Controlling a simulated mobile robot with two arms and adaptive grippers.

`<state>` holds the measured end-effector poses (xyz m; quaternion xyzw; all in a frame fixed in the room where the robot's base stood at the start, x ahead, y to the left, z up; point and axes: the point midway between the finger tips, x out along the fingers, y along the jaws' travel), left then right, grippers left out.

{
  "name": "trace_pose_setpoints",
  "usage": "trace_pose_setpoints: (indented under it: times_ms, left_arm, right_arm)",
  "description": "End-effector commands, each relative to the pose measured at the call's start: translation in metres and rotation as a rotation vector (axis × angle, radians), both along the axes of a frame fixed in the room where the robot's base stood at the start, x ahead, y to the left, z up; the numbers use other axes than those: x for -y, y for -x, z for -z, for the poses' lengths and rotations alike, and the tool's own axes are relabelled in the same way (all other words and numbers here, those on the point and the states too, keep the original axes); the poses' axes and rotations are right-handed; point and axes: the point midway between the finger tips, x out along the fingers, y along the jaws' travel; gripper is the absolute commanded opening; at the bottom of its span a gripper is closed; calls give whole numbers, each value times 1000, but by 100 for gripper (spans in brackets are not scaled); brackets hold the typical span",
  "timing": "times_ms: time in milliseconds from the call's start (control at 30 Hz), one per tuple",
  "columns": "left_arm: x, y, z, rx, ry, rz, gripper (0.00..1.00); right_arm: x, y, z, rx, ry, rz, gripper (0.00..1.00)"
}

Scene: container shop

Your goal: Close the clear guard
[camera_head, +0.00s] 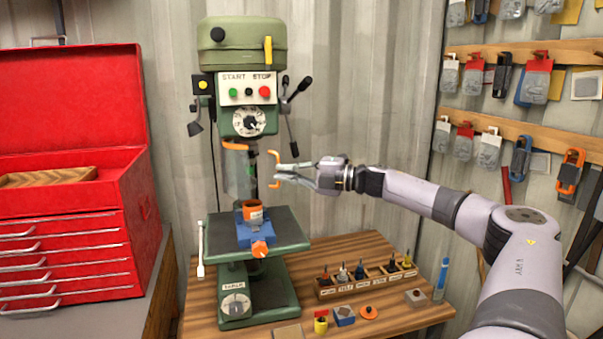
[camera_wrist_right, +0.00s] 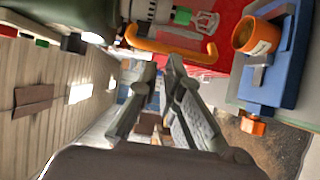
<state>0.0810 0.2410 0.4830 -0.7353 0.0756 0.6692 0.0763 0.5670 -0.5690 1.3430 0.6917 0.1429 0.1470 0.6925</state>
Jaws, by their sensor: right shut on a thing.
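A green drill press (camera_head: 242,45) stands on the wooden bench. Its clear guard (camera_head: 238,182) hangs below the drill head, under an orange collar, and is hard to make out. The guard's orange handle (camera_head: 274,156) sticks out on the right. My right gripper (camera_head: 280,173) reaches in from the right and is shut on this handle, with orange showing above and below the fingers. In the right wrist view the orange handle (camera_wrist_right: 172,47) crosses at the fingertips of my right gripper (camera_wrist_right: 162,66). The fingers hide part of it. My left gripper is not in view.
A blue vise (camera_head: 257,232) with an orange cup (camera_head: 252,210) sits on the press table below the guard. A rack of small tools (camera_head: 367,278) stands on the bench. A red tool chest (camera_head: 75,235) is at the left.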

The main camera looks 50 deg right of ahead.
Motion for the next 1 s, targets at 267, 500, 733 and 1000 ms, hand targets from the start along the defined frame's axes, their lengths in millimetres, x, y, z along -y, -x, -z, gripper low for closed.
trace_pose_setpoints:
  times_ms: [267,500,733,1000]
  left_arm:
    - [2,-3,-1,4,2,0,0]
    - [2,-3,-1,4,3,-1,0]
    - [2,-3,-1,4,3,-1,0]
    - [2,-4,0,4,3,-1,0]
  right_arm:
    - [17,15,-8,6,10,35,0]
    - [21,39,-8,8,9,28,0]
    - [28,71,-8,8,8,18,0]
    - [35,107,-8,7,9,6,0]
